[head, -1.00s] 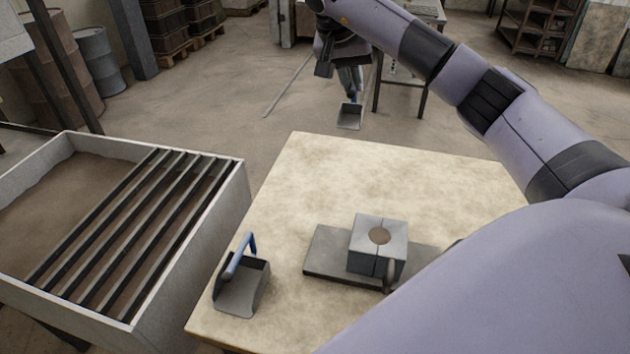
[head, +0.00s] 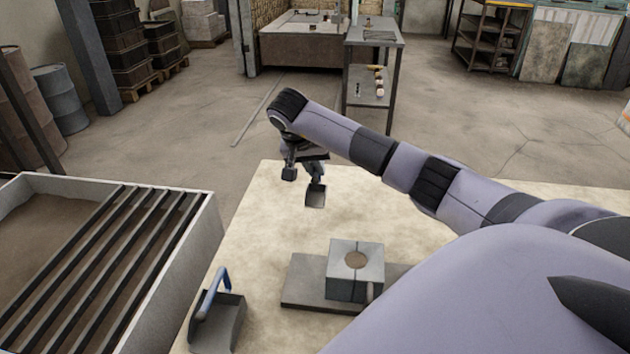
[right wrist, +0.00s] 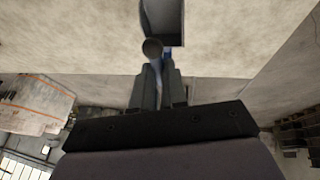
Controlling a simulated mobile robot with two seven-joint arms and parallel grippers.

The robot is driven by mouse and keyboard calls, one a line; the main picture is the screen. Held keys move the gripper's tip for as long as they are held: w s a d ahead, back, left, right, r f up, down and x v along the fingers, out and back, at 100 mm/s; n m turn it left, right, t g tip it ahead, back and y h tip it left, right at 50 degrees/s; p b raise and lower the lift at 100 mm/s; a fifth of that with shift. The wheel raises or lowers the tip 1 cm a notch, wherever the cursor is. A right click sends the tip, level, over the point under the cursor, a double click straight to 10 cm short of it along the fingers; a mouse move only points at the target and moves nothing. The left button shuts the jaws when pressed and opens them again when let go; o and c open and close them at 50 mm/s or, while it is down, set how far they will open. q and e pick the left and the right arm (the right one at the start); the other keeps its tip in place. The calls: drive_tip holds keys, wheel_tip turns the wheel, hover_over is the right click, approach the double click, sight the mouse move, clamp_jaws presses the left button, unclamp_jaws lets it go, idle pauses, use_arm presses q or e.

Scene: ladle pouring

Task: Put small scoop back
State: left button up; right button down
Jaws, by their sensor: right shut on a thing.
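The small scoop (head: 316,196) has a grey metal pan and hangs below my right gripper (head: 304,169), above the far part of the table. In the right wrist view, my right gripper (right wrist: 155,88) is shut on the scoop's blue handle, and its dark pan (right wrist: 164,22) shows beyond the fingertips. The pan's contents cannot be made out. The scoop appears clear of the tabletop. My left gripper is not in view.
A larger scoop (head: 217,322) with a blue handle rests at the table's (head: 262,225) near left. A grey block mould (head: 356,283) with a round top opening sits on a dark plate (head: 305,284). A barred sand bin (head: 212,225) stands left. The table's far part is bare.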

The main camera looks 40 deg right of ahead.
sight(318, 187)
drive_tip(key=shift+f, duration=2.15)
drive_tip(key=shift+f, duration=0.1)
drive_tip(key=c, duration=1.2)
unclamp_jaws()
drive_tip(key=shift+o, duration=0.2)
drive_tip(key=v, duration=1.2)
